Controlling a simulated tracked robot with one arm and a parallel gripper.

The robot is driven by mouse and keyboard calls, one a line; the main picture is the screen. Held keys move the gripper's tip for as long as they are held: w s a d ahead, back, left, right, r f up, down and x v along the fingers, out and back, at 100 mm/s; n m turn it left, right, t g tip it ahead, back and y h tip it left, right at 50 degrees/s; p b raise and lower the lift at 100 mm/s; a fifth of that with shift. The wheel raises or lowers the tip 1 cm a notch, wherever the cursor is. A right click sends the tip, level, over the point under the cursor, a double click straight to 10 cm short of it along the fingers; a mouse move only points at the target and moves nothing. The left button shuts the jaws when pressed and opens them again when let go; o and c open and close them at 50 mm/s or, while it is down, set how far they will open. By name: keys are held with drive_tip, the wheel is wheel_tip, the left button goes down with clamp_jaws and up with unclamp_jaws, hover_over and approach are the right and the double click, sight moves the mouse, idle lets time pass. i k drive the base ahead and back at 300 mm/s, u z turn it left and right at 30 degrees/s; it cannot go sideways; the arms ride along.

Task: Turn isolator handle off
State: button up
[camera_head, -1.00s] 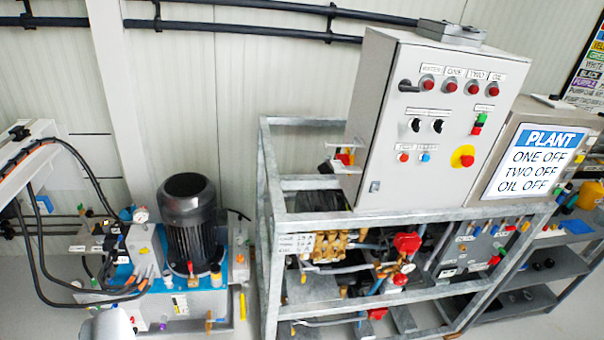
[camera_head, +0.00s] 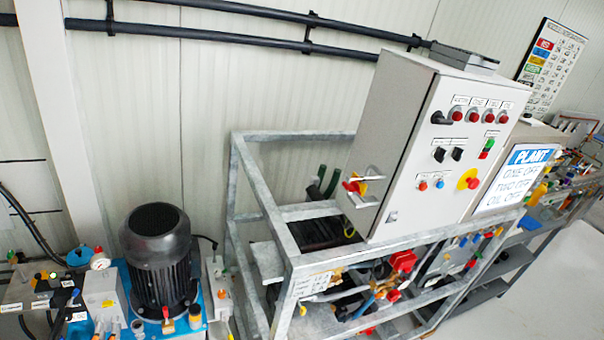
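A grey control cabinet (camera_head: 395,150) stands on a metal frame right of centre. On its left side face, low down, is a red and yellow rotary handle (camera_head: 355,187), which looks like the isolator handle. Bent metal guard bars (camera_head: 362,201) stand out around it. The handle is small here and I cannot tell its exact setting. My gripper is not in view.
The galvanised frame (camera_head: 292,262) below the cabinet holds pipes and red valves (camera_head: 403,261). A black motor (camera_head: 158,255) stands at the lower left. A PLANT sign (camera_head: 518,178) is right of the cabinet. Open space shows left of the cabinet's side face.

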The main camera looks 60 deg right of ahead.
sight(354, 186)
drive_tip(key=z, duration=0.35)
drive_tip(key=i, duration=1.25)
drive_tip(key=z, duration=0.85)
